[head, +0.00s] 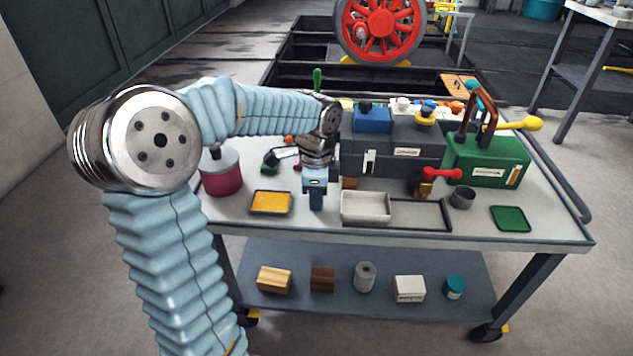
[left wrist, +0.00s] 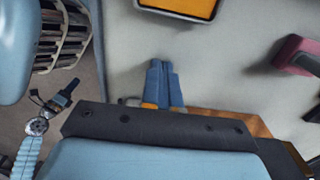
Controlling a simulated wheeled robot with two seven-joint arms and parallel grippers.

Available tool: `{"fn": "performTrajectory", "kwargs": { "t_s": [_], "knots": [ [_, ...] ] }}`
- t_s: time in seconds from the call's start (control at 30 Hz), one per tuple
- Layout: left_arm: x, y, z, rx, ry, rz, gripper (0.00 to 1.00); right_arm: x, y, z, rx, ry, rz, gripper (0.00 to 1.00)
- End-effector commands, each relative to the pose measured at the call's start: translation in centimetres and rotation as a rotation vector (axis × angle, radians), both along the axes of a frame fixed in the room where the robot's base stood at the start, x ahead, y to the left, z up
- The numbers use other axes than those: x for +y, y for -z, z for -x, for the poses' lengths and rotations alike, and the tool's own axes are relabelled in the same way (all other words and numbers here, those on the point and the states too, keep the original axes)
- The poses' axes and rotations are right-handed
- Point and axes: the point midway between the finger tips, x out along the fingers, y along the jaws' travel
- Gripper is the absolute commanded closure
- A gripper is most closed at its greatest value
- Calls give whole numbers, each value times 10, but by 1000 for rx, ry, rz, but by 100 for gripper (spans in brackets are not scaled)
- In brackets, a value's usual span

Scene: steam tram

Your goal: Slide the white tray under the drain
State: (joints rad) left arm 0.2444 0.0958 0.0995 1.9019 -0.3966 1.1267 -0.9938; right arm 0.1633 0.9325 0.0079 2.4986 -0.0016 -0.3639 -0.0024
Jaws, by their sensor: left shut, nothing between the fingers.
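The white tray (head: 366,207) lies on the bench top near the front edge, at the left end of a dark rectangular outline (head: 449,214). A brass tap with a red handle (head: 423,188), which looks like the drain, sits on the front of the grey machine, to the right of the tray and above the outline. My left gripper (head: 317,204) points down just left of the tray, shut and empty; I cannot tell if it touches the tray. Its closed fingers show in the left wrist view (left wrist: 162,68), where the white tray cannot be made out. My right gripper is not in view.
A yellow-filled tray (head: 270,202) lies left of my gripper, with a crimson tin (head: 221,173) behind it. A small wooden block (head: 349,183) is behind the white tray.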

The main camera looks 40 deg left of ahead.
Motion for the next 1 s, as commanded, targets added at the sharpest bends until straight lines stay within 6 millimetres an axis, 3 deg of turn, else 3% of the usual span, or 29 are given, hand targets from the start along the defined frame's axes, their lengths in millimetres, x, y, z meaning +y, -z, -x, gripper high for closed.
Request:
{"fn": "performTrajectory", "kwargs": {
  "t_s": [0.2, 0.77, 1.0],
  "knots": [
    [-27, -3, -17, -2, 6, 0, 100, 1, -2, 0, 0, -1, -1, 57],
    [-39, -5, -24, -3, 6, 1, 100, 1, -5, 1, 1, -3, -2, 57],
    [-91, -8, -55, -1, 11, 0, 100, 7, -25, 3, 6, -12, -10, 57]
  ]
}}
